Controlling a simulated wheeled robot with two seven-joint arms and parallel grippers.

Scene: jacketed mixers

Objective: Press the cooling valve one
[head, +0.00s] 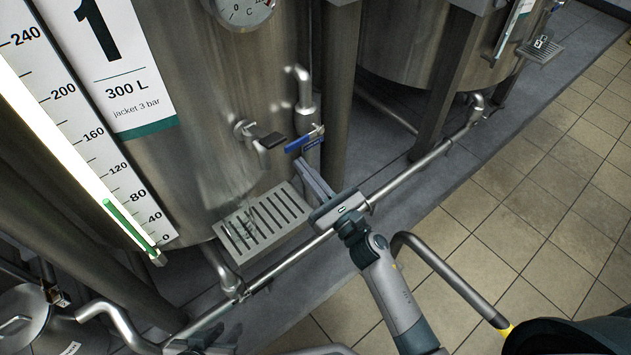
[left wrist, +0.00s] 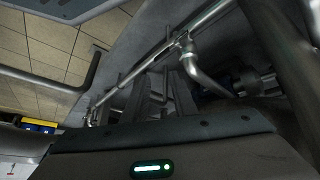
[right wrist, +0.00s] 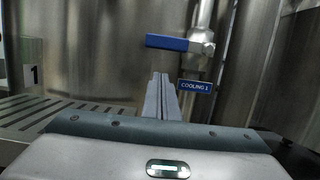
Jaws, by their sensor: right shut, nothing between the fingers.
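The cooling valve one has a blue lever (head: 304,139) on a vertical pipe at the front of tank 1. In the right wrist view the lever (right wrist: 167,42) lies level, pointing left from the valve body, above a blue "COOLING 1" tag (right wrist: 195,87). My right gripper (head: 303,164) is shut and empty. Its fingertips (right wrist: 160,77) are below the lever and appear apart from it.
A floor-level pipe (head: 415,167) runs along the tanks. A second tank (head: 400,45) stands behind. Tiled floor (head: 540,215) is open at right.

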